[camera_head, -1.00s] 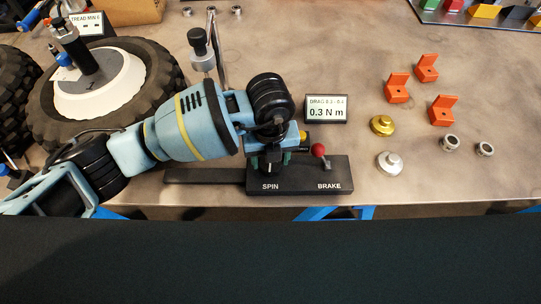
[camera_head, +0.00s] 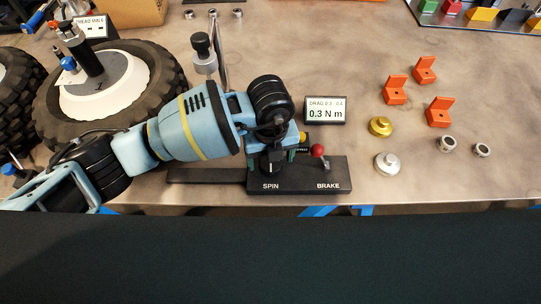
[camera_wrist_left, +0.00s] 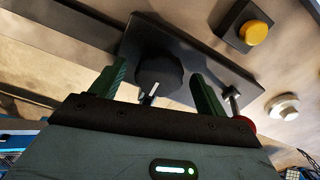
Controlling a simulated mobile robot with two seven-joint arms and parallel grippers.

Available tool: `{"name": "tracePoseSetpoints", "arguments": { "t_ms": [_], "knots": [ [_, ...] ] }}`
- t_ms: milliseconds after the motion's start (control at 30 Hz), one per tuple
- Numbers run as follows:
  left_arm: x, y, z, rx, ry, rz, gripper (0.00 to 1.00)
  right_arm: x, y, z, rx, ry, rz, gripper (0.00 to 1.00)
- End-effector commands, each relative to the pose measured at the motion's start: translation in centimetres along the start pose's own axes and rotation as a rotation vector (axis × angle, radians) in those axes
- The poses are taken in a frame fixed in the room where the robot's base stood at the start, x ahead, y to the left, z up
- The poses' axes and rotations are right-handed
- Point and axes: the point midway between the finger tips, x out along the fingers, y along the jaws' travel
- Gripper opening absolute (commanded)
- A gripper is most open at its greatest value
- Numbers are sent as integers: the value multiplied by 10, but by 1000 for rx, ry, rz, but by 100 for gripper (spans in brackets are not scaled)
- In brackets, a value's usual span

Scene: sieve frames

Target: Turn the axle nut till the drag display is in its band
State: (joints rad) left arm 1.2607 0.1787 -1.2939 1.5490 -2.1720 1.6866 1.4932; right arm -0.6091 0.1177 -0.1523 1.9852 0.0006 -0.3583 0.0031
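The drag display (camera_head: 325,110) stands behind the black spin-and-brake base (camera_head: 300,183) and reads 0.3 N m; the small band line above is hard to read. My left gripper (camera_head: 272,160) points down over the SPIN end of the base. In the left wrist view its green fingers (camera_wrist_left: 161,72) are apart, one on each side of a dark faceted knob (camera_wrist_left: 160,68), with gaps visible beside it. I cannot tell for sure whether this knob is the axle nut. The red-knobbed brake lever (camera_head: 318,151) is just right of the gripper. My right gripper is not in view.
A tyre on a white hub (camera_head: 105,98) lies at left. A yellow button (camera_wrist_left: 256,32) is near the base. Orange brackets (camera_head: 439,112), a gold cap (camera_head: 380,126), a silver cap (camera_head: 387,163) and metal rings (camera_head: 447,144) lie at right. The front table edge is close.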

Motion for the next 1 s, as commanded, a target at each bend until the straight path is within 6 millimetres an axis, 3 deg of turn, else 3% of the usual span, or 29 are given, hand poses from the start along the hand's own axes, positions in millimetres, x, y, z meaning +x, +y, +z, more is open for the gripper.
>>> {"name": "tracePoseSetpoints", "arguments": {
  "t_ms": [267,700,1000],
  "knots": [
    [-4,0,0,1,0,-1,75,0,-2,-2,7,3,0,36],
    [-66,0,0,1,-2,-1,75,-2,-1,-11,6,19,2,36],
    [-78,0,0,1,1,0,75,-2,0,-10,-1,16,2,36]
  ]
}}
